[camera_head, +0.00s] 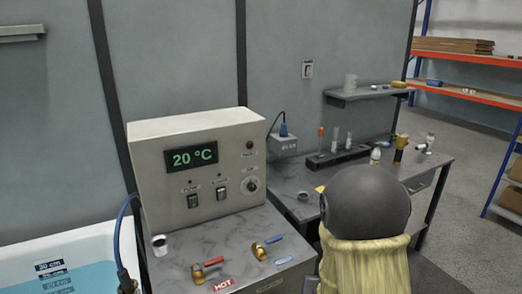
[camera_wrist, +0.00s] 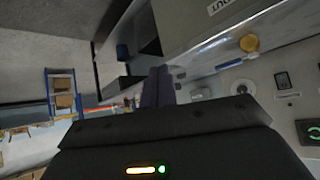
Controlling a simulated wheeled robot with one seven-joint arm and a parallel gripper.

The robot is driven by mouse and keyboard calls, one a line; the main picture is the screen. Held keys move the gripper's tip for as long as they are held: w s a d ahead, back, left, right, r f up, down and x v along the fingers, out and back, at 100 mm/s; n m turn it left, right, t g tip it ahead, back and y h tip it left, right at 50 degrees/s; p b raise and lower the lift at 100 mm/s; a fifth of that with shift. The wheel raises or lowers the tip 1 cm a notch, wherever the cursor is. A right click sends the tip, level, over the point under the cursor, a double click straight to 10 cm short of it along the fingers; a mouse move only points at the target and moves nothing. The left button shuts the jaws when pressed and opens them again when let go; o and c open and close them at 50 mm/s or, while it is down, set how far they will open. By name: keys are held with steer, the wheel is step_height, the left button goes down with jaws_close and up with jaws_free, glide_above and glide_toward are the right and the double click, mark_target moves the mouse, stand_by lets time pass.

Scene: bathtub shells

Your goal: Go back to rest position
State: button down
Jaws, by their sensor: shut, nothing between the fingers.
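My gripper (camera_wrist: 160,72) shows in the wrist view as two dark fingers pressed together, with nothing between them. In the wrist view it hangs in the air, and I see no contact with anything. In the head view the fingers are not visible. A dark rounded part with a pale yellow sleeve, which looks like my arm, covers part of the bench at the lower right there.
The control box (camera_head: 198,128) reads 20 °C, beside a water-filled bathtub (camera_head: 22,247). Red-handled (camera_head: 203,270) and blue-handled (camera_head: 268,246) valves sit before it. A dark rack (camera_head: 338,157) with tubes stands on the bench. A wall shelf (camera_head: 366,93) hangs above. Open floor lies right.

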steer(key=s+r+n+g, duration=0.1)
steer(key=s+r+g, duration=0.2)
steer(key=s, duration=0.5)
steer(key=s+a+r+n+g+y+p, duration=0.1)
steer(key=s+r+g, duration=0.2)
steer(key=s+r, duration=0.2)
steer(key=s, duration=0.3)
steer(key=shift+a+g, duration=0.2)
steer(key=shift+g, duration=0.1)
